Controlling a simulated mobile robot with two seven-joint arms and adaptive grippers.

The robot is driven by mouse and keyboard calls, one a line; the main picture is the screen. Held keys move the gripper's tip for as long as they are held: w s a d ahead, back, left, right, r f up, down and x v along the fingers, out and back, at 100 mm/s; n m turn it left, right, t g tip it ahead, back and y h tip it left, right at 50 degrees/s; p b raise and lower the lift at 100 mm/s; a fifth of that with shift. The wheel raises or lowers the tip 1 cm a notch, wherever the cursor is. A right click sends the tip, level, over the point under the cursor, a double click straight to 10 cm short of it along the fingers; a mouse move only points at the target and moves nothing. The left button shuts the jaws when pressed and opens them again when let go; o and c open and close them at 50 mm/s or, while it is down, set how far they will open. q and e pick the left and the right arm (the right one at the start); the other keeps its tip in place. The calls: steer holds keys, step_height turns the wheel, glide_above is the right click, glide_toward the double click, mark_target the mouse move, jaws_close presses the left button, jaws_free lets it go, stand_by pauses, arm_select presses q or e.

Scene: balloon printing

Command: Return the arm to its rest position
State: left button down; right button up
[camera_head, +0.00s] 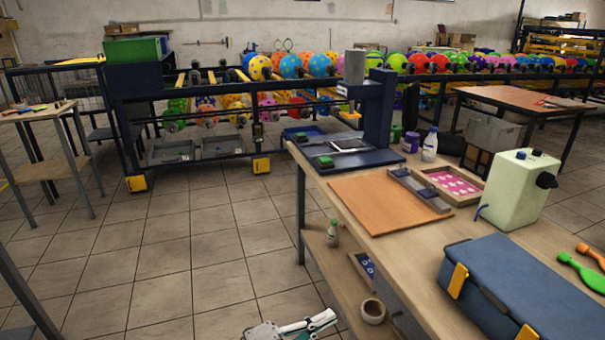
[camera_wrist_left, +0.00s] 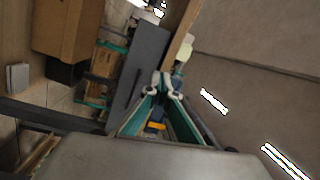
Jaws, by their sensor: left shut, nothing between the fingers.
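My left gripper (camera_head: 318,323) shows at the bottom edge of the head view, low over the floor and to the left of the workbench (camera_head: 330,181). Only its front part is in the picture. In the left wrist view the left gripper (camera_wrist_left: 165,88) points away from the camera, its green-edged fingers together at the tips with nothing between them. It touches nothing that I can make out. My right gripper is not in either view.
A balloon rack (camera_head: 215,150) stands behind. Tiled floor (camera_head: 180,260) at left is clear.

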arm_select(q)
steer(key=s+a+f+n+t+y+p, duration=0.1)
steer(key=s+a+n+t+y+p, duration=0.3)
steer(key=a+n, duration=0.35)
steer(key=s+a+f+n+t+y+p, duration=0.1)
steer(key=s+a+n+t+y+p, duration=0.1)
steer(key=s+a+n+y, duration=0.45)
steer(key=s+a+f+n+g+y+p, duration=0.1)
steer(key=s+a+f+n+g+y, duration=0.1)
steer(key=s+a+f+n, duration=0.2)
steer(key=s+a+f+n+g+y+p, duration=0.1)
steer(key=s+a+n, duration=0.4)
steer(key=s, duration=0.6)
step_height(320, 180, down, 3)
steer(key=shift+a+r+n+g+y+p, duration=0.15)
steer(key=shift+a+n+g+y+p, duration=0.4)
steer(key=shift+a, duration=0.7)
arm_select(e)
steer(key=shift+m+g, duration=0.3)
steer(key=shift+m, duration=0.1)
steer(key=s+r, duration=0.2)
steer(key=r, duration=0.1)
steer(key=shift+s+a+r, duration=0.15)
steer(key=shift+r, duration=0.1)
arm_select(q)
steer(key=shift+s, duration=0.1)
